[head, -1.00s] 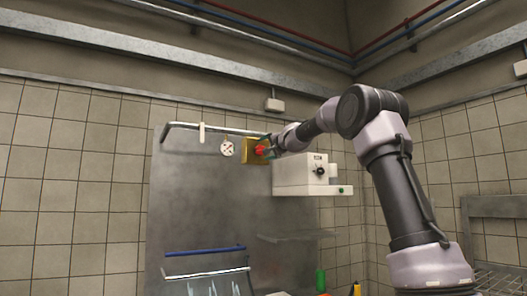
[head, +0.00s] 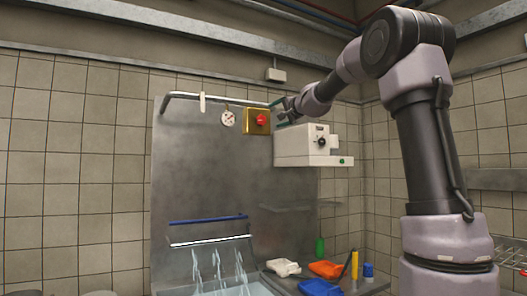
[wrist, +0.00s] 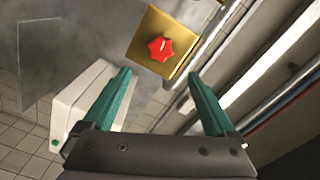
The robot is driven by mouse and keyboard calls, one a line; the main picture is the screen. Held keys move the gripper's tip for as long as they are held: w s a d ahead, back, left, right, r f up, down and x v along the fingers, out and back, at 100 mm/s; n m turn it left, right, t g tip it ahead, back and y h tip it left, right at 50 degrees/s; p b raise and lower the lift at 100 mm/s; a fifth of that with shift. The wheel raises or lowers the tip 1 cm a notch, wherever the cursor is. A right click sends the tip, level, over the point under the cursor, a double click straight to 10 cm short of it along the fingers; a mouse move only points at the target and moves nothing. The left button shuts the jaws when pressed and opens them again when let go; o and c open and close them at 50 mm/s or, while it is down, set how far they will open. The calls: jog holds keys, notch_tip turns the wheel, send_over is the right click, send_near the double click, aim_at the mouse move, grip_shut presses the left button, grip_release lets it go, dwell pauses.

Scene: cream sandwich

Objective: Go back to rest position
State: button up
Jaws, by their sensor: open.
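My gripper (wrist: 162,88) shows in the wrist view with two green fingers spread wide and nothing between them. Beyond the fingertips is a red knob (wrist: 160,49) on a square yellow plate (wrist: 145,33). In the head view my gripper (head: 277,112) is small and high on the wall panel, just right of the yellow plate (head: 250,128) with its red knob (head: 261,120). It looks apart from the knob. My arm reaches there from the right, bent high at the elbow.
A white box with a black dial (head: 300,145) sits just below my gripper. A metal rail (head: 225,100) and a round gauge (head: 227,118) are left of it. Below are a blue bar (head: 206,220), orange tray (head: 326,269), blue tray (head: 318,287) and green bottle (head: 320,247). The left wall is bare tile.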

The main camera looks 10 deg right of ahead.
jog(key=s+a+f+n+g, duration=0.25)
jog(key=s+f, duration=0.35)
jog(key=s, duration=0.4)
jog(key=s+a+f+n+g, duration=0.25)
jog(key=s+f, duration=0.35)
jog(key=s, duration=0.4)
jog(key=s+d+f+g+h, duration=0.1)
jog(key=s+d+f+g, duration=0.1)
jog(key=s+f, duration=0.7)
jog(key=s+d+f+g+h, duration=0.2)
jog(key=s+d+f+g, duration=0.1)
jog(key=s+f, duration=0.7)
jog(key=s+d, duration=0.1)
jog(key=s, duration=0.2)
jog(key=shift+d+f+h, duration=0.2)
jog(key=shift+d+h, duration=0.1)
jog(key=shift+d, duration=0.05)
dwell(0.8)
